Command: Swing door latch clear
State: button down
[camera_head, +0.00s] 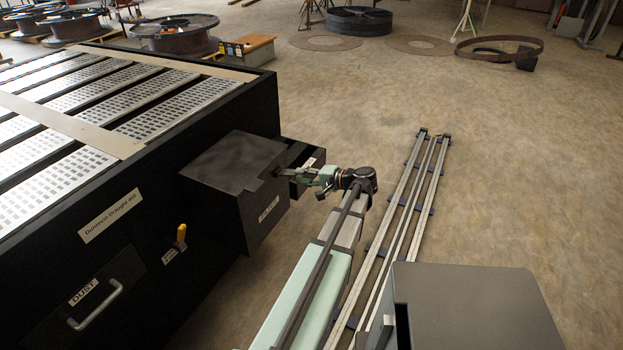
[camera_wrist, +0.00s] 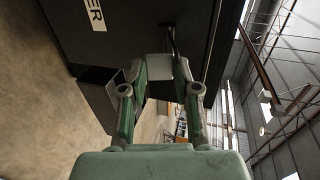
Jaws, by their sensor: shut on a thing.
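A black box (camera_head: 232,172) sticks out from the side of the black draught bench. It has a white label on its face, and in the wrist view its dark panel (camera_wrist: 125,35) fills the top. My gripper (camera_head: 287,173) is at the box's right edge. In the wrist view my gripper's green fingers (camera_wrist: 160,73) are shut on a small pale grey latch piece (camera_wrist: 159,67). A thin dark rod shows just above the piece against the panel. The fingers hide the latch's sides, and in the head view it is too small to make out.
A smaller dark box (camera_head: 306,160) sits just behind my gripper. A yellow handle (camera_head: 181,234) and a drawer marked DUST (camera_head: 85,300) are on the bench side. Floor rails (camera_head: 405,210) run to the right. Open floor lies beyond, with reels and rings at the back.

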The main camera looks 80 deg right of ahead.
dwell(0.3)
jog(key=c, duration=0.8)
grip_release()
jog(key=shift+c, duration=0.2)
jog(key=v, duration=1.2)
jog(key=shift+d, duration=0.1)
